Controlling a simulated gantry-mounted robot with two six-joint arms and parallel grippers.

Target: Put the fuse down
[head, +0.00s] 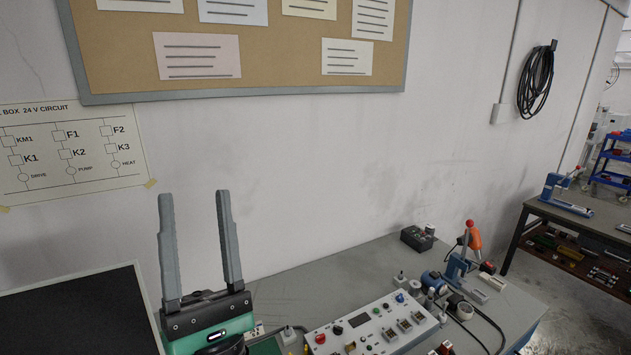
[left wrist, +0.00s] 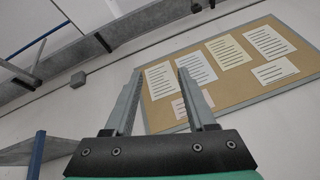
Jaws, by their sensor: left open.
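My left gripper (head: 195,240) stands upright at the left of the head view, its two grey fingers pointing up and wide apart. Nothing is between the fingers. The left gripper also shows in the left wrist view (left wrist: 158,98), open and empty, facing the wall and ceiling. I cannot make out a fuse for certain in either view. A control panel (head: 340,345) with knobs, buttons and sockets lies on the grey bench (head: 300,288), to the right of the left gripper. My right gripper is not in view.
A black screen or panel (head: 75,315) is at the lower left. A dark box (head: 417,238), a blue press-like tool (head: 456,268) and an orange-handled tool (head: 474,238) stand on the bench's right part. A corkboard (head: 270,60) and circuit chart (head: 70,150) hang on the wall.

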